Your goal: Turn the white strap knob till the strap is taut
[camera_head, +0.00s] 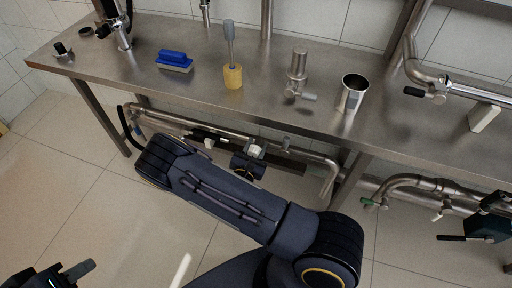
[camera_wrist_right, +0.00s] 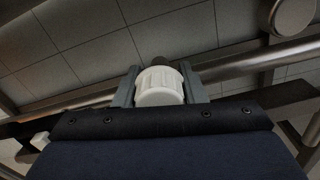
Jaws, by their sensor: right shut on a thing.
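The white strap knob (camera_wrist_right: 159,88) is a ribbed white cap in the right wrist view. It sits between the two grey fingers of my right gripper (camera_wrist_right: 159,90), which is shut on it. In the head view a small white piece (camera_head: 254,151), apparently the knob, shows below the table edge by the pipe, beside dark gripper parts. I cannot clearly make out the strap, so its tautness cannot be told. My left gripper (camera_head: 76,271) is at the lower left corner, cut by the frame and away from the table; its opening cannot be told.
Steel pipes (camera_head: 315,157) run under the steel table (camera_head: 130,75). On the table stand a blue brush (camera_head: 175,58), a yellow-headed tool (camera_head: 233,76), a steel fitting (camera_head: 298,65) and a metal cup (camera_head: 352,94).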

